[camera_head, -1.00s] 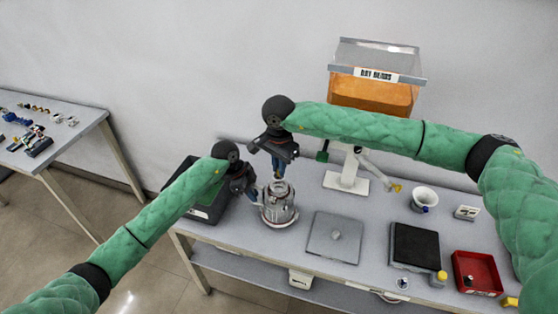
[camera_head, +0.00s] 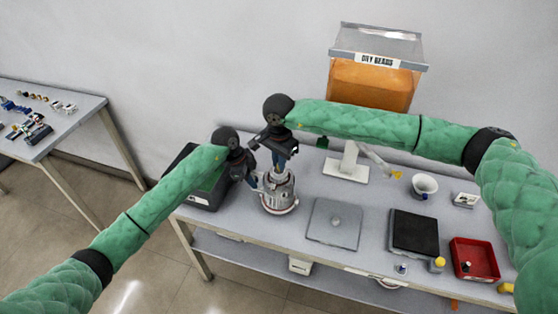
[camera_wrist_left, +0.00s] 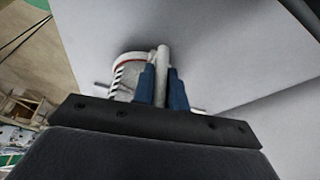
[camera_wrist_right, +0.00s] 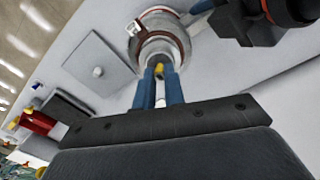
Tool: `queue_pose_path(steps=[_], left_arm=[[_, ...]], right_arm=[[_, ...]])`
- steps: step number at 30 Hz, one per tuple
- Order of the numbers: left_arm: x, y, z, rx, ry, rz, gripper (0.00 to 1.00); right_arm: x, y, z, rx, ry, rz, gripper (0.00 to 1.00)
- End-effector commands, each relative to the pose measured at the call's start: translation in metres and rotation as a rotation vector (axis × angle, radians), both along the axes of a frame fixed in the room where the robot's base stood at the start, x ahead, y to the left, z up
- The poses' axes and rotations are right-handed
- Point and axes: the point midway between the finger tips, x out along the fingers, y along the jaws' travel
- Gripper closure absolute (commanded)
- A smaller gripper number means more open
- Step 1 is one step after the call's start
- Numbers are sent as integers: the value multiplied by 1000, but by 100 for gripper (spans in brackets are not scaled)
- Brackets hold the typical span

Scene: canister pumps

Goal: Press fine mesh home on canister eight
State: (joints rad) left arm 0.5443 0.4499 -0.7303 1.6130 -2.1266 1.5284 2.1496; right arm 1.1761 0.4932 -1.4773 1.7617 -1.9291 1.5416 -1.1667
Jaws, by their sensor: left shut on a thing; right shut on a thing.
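The canister (camera_head: 278,193) is a metal cylinder with red bands, upright near the table's left front. My left gripper (camera_head: 256,183) is at its left side. In the left wrist view, its blue fingers are shut on a slim pale upright bar (camera_wrist_left: 161,65) beside the canister wall (camera_wrist_left: 131,64). My right gripper (camera_head: 278,163) points down just above the canister's top. In the right wrist view, its fingers are shut on a small part with a yellow bit (camera_wrist_right: 159,70) over the canister (camera_wrist_right: 160,38). The fingers hide most of that part, and I cannot tell whether it is the fine mesh.
A grey plate with a knob (camera_head: 333,235), a black pad (camera_head: 414,233) and a red tray (camera_head: 490,268) lie right of the canister. A white cup (camera_head: 424,183) and a bead dispenser (camera_head: 370,82) stand behind. A dark box (camera_head: 200,197) is close left.

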Motion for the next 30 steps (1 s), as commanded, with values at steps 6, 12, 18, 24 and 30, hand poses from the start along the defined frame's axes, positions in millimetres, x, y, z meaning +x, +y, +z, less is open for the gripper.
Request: queue_pose_path(steps=[6, 12, 18, 24, 30], left_arm=[[0, 0, 0, 0, 0, 0, 100], [0, 0, 0, 0, 0, 0, 100], [0, 0, 0, 0, 0, 0, 100], [0, 0, 0, 0, 0, 0, 100], [0, 0, 0, 0, 0, 0, 100]], right_arm=[[0, 0, 0, 0, 0, 0, 100], [0, 0, 0, 0, 0, 0, 100], [0, 0, 0, 0, 0, 0, 100], [0, 0, -3, 0, 0, 0, 100], [0, 0, -5, 0, 0, 0, 100]])
